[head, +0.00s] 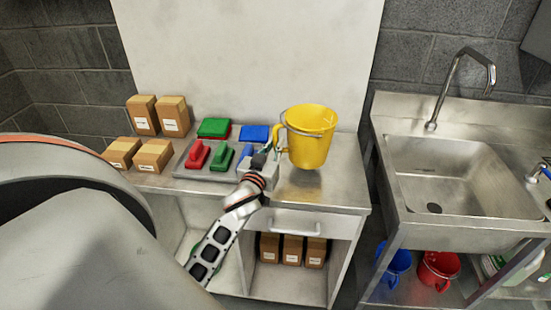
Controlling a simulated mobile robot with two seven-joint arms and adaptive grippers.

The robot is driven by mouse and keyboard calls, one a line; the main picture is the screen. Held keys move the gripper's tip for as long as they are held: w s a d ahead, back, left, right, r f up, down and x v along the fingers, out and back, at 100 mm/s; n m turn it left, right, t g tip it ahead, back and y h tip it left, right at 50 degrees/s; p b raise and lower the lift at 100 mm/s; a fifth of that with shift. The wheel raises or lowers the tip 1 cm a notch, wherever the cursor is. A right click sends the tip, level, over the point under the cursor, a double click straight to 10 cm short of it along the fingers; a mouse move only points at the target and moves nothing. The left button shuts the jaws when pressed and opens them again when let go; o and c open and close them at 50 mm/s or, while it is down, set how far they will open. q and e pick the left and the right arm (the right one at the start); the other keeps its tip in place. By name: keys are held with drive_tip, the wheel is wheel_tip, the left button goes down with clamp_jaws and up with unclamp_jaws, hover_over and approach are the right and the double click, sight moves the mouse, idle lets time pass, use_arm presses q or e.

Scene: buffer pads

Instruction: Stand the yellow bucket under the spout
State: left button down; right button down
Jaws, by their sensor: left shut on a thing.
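The yellow bucket (311,140) is upright over the right part of the steel counter, with a thin wire handle around its rim. A dark patch on the counter below suggests it is held slightly above the surface. My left gripper (274,152) is shut on the bucket's left side, and its fingertips are partly hidden there. The spout (491,78) is the curved end of a metal tap over the sink (455,165), well to the right of the bucket. My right gripper (541,171) shows only in part at the right edge; its jaws are unclear.
A tray (190,172) with red, green and blue pads or brushes lies left of the bucket. Several cardboard boxes (157,115) stand at the counter's left. A gap separates counter and sink unit. A blue bucket (393,265) and red bucket (438,268) sit below the sink.

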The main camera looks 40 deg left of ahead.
use_arm(q)
drive_tip(key=shift+f+b, duration=0.55)
drive_tip(key=shift+f, duration=1.75)
drive_tip(key=c, duration=2.1)
unclamp_jaws()
